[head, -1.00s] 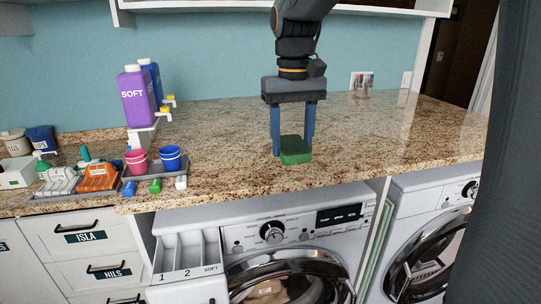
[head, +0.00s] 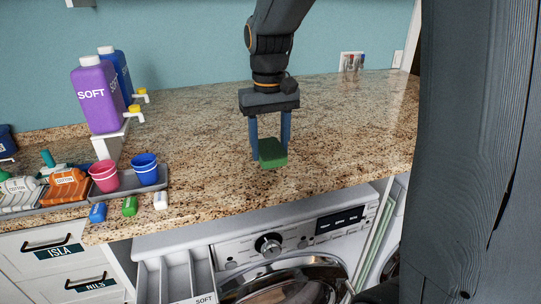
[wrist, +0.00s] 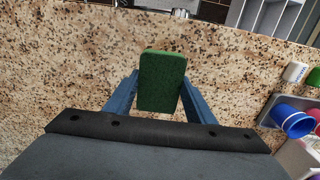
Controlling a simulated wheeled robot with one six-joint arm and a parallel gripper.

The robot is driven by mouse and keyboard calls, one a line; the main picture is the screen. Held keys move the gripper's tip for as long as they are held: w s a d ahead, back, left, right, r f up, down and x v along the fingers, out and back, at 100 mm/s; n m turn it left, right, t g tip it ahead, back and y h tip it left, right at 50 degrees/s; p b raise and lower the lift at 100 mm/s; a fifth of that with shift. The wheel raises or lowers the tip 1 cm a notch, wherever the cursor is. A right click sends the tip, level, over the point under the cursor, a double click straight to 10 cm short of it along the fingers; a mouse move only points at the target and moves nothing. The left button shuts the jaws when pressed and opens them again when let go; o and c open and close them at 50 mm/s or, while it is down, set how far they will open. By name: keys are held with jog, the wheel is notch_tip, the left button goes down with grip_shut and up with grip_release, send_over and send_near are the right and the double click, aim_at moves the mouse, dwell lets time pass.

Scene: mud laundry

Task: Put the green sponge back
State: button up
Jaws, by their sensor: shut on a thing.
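The green sponge (head: 273,153) is a small dark green block above the granite counter in the head view. My gripper (head: 271,150) points down with its two blue fingers on either side of the sponge, shut on it. In the wrist view the sponge (wrist: 161,80) stands out between the finger ends of my gripper (wrist: 158,95). Whether the sponge's underside touches the counter cannot be told.
The granite counter (head: 335,115) is clear around my gripper. To the left is a grey tray (head: 130,188) with a pink cup (head: 104,176) and a blue cup (head: 145,169). Small blue, green and white pieces lie before it. Purple (head: 97,95) and blue bottles stand behind. A washer (head: 270,262) is below.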

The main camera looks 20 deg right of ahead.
aim_at(270, 148)
jog(key=shift+f+p, duration=0.5)
jog(key=shift+f, duration=1.35)
jog(key=shift+f, duration=0.1)
jog(key=o, duration=1)
notch_tip(270, 148, up, 12)
jog(key=b, duration=0.4)
jog(key=shift+s, duration=0.1)
